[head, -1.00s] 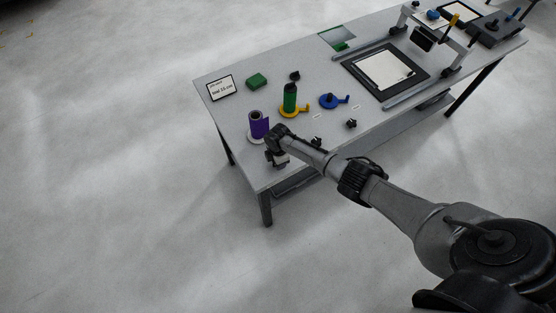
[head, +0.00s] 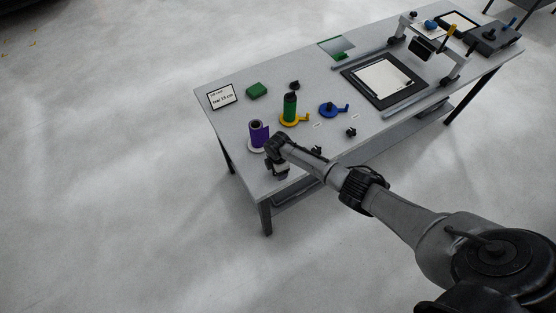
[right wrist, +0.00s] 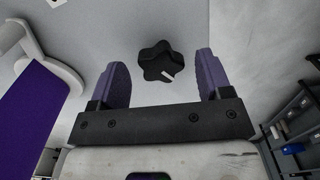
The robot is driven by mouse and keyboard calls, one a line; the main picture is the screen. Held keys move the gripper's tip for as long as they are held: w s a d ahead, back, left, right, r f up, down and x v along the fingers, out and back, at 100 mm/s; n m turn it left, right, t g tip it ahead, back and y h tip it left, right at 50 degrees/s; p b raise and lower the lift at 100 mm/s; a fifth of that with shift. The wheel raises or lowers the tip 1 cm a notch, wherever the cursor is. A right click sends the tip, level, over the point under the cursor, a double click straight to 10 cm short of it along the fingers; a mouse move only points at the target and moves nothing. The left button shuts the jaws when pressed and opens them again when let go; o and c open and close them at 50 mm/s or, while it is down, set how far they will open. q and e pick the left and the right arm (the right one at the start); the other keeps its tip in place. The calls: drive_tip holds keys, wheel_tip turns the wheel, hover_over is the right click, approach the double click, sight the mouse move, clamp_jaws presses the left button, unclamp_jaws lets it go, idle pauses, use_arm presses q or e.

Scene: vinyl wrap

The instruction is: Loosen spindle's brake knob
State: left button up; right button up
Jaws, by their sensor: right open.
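A black star-shaped knob (right wrist: 155,62) with a white mark shows in the right wrist view. It lies between the two purple fingers of my right gripper (right wrist: 163,72), with a gap on each side. The gripper is open and points down at the table's front left corner in the head view (head: 278,172). This knob is hidden behind the gripper there. A purple roll (head: 258,134) stands upright on a white base just behind the gripper; it also shows at the left of the right wrist view (right wrist: 38,112). My left gripper is not in view.
A green roll (head: 290,107) on a yellow holder and a blue spindle (head: 328,110) stand farther right. Other black knobs (head: 351,132) sit near the front edge.

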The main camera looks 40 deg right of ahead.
wheel_tip(320, 180, up, 13)
drive_tip(key=p, duration=0.1)
idle(0.4)
idle(0.5)
